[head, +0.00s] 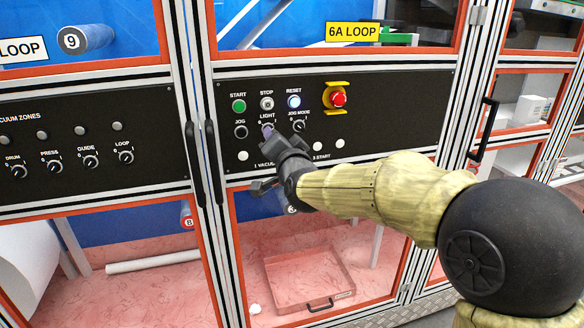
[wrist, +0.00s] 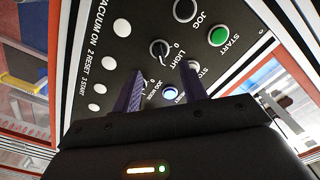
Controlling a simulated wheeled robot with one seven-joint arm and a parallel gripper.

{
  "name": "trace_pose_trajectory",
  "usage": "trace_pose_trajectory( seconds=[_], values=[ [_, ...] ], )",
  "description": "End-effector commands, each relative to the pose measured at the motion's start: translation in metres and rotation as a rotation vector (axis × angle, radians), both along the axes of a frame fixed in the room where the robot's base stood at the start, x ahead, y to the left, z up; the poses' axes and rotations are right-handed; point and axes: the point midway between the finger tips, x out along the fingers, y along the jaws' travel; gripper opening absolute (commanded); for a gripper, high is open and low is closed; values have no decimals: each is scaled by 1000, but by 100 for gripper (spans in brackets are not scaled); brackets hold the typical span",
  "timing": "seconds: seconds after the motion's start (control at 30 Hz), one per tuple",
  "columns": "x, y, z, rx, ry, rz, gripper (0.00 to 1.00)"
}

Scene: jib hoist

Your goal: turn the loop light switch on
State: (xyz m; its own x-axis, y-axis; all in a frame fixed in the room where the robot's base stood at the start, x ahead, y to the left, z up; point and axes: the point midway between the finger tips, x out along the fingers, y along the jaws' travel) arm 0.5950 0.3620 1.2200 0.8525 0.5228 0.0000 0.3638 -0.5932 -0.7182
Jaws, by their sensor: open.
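The light switch is a black rotary knob under the LIGHT label on the black panel below the 6A LOOP sign (head: 353,32). In the wrist view the light switch (wrist: 160,50) shows just beyond the fingertips, with a pale pointer line and a 0 mark beside it; its exact setting is hard to tell. In the head view my fingers mostly cover it. My gripper (wrist: 162,68) is open and empty, its two purple-grey fingers pointing at the panel. In the head view my gripper (head: 270,138) is at the panel; contact with the knob cannot be told.
Door handles (head: 205,165) stand out at the left.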

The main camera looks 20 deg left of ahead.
Motion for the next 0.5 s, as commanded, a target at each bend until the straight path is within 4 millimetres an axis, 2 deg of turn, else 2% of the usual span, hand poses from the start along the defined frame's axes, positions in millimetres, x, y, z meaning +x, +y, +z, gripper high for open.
trace_pose_trajectory(
  seconds=[0.5],
  values=[
    [-74,-46,-1,-1,-2,-1,43]
  ],
)
